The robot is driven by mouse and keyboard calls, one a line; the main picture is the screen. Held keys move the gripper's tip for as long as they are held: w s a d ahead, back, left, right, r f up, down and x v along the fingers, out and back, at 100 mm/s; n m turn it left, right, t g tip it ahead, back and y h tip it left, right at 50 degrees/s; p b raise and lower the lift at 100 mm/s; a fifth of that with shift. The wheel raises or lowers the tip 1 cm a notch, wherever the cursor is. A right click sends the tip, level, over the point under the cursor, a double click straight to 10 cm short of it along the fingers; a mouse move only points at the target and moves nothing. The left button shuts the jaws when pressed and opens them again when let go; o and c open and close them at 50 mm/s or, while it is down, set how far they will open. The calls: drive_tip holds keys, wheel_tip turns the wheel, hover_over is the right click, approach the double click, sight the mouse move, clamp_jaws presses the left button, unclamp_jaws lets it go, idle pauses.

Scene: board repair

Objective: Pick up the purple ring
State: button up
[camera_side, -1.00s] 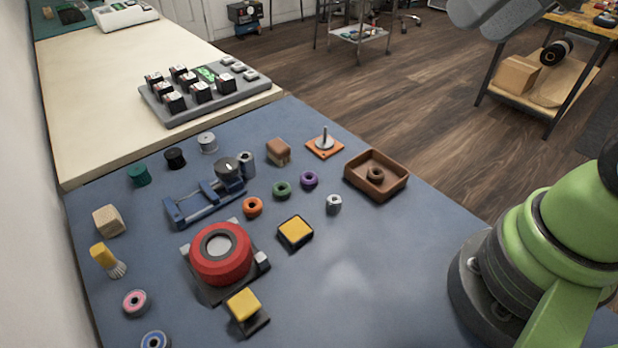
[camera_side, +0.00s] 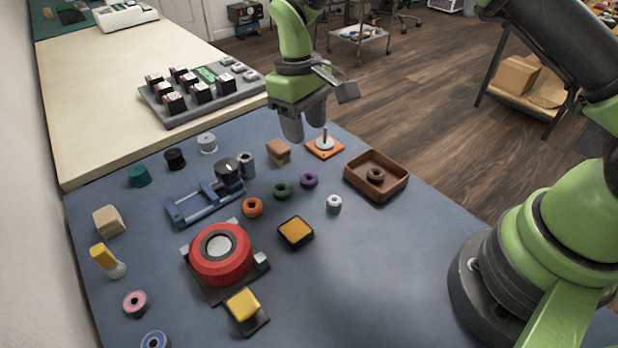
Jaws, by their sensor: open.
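The purple ring (camera_side: 309,180) lies flat on the blue mat (camera_side: 340,270), near the middle of the side view. A green ring (camera_side: 282,190) lies just to its left and an orange ring (camera_side: 252,207) further left. My gripper (camera_side: 305,138) hangs fingers down above the far part of the mat, near the post on the orange base. It is higher up and further back than the purple ring, open and empty. The purple ring is in full view.
An orange base with an upright post (camera_side: 324,150) and a brown tray (camera_side: 400,187) holding a brown ring (camera_side: 375,175) stand right of the purple ring. A brown block (camera_side: 278,150), a small metal nut (camera_side: 334,203) and a blue vise-like fixture (camera_side: 205,205) are close by. The mat's front right is clear.

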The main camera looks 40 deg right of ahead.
sight(308, 173)
drive_tip(key=f, duration=0.3)
drive_tip(key=s+f, duration=0.1)
drive_tip(key=f, duration=0.6)
drive_tip(key=shift+s+a+f, duration=0.1)
drive_tip(key=shift+s+f, duration=0.05)
drive_tip(key=shift+f, duration=0.1)
drive_tip(key=c, duration=0.7)
